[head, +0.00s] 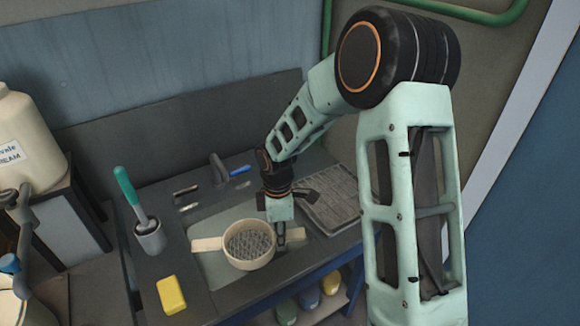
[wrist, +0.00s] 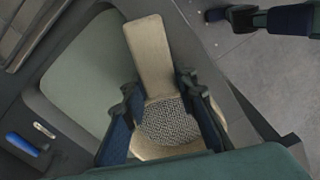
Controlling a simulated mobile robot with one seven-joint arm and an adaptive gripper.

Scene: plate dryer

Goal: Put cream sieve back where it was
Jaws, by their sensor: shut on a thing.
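The cream sieve (head: 240,263), round with a grey mesh and a flat handle, is over the pale grey-green panel in the worktop in the head view. Its handle points left there and up in the wrist view (wrist: 150,55). My gripper (head: 281,240) points down at the sieve's right side, opposite the handle, and is shut on it. In the wrist view the dark fingers (wrist: 165,115) lie on both sides of the sieve. I cannot tell whether the sieve touches the panel.
A yellow sponge (head: 171,295) lies at the front left, near a grey cup (head: 151,238) with a green-handled brush. A dark ribbed mat (head: 330,200) lies to the right. A blue-handled tool (head: 239,171) lies behind. A cream container (head: 30,140) stands far left.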

